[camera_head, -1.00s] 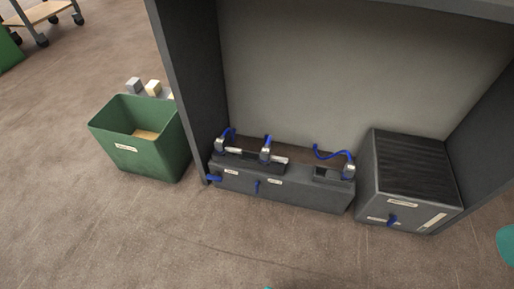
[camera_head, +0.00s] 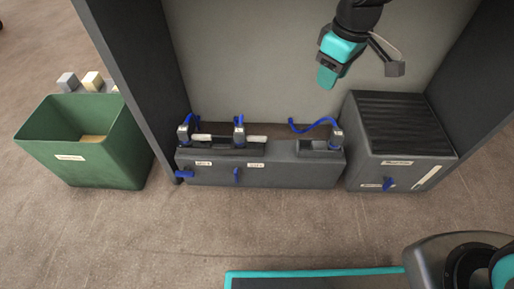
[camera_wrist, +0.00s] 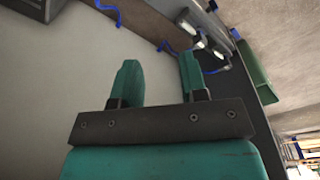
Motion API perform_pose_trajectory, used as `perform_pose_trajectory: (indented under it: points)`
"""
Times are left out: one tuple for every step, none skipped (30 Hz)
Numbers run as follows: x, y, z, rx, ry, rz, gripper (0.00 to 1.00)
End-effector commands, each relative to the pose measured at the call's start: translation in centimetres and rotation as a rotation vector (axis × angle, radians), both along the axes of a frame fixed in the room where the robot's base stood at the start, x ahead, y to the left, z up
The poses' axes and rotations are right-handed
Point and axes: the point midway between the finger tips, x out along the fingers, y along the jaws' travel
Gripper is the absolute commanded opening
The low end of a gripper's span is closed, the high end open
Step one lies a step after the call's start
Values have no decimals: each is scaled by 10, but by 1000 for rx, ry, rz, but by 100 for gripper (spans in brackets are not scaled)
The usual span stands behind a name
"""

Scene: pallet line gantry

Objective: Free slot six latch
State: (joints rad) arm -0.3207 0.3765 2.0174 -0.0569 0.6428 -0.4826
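A long grey unit (camera_head: 265,174) stands low at the front of the dark bay and carries grey clamps with blue cables. Two blue latches are on its front, one at the left end (camera_head: 184,174) and one near the middle (camera_head: 237,175). A dark ribbed box (camera_head: 405,125) at its right has a third blue latch (camera_head: 388,184). Their labels are too small to read, so I cannot tell which is slot six. My gripper (camera_head: 328,78) hangs above the unit, apart from everything. In the wrist view its teal fingers (camera_wrist: 160,80) are apart and empty.
A green bin (camera_head: 85,145) stands left of the bay, with small blocks (camera_head: 92,80) behind it. The bay's dark side wall (camera_head: 125,75) rises between bin and unit. The brown floor (camera_head: 200,230) before the unit is clear.

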Motion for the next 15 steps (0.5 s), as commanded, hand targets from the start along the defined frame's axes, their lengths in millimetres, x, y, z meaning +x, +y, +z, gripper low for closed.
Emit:
perform_pose_trajectory:
  points:
    - [18,19,-23,-22,3,90,40]
    - [25,34,-27,-31,8,158,40]
    - [33,52,-34,-44,15,245,40]
    - [38,65,-42,-53,21,308,40]
    - [43,78,-50,-62,27,366,40]
    - [48,94,-59,-72,33,441,40]
    - [51,105,-66,-79,38,492,40]
    - [53,114,-72,-85,42,537,40]
    - [55,125,-79,-90,46,586,40]
    - [56,131,-83,-94,48,618,40]
    - [56,137,-86,-97,51,643,40]
    - [57,142,-90,-100,53,667,40]
    - [57,144,-93,-101,55,682,40]
    - [57,146,-95,-102,55,691,40]
    - [57,148,-99,-102,55,698,40]
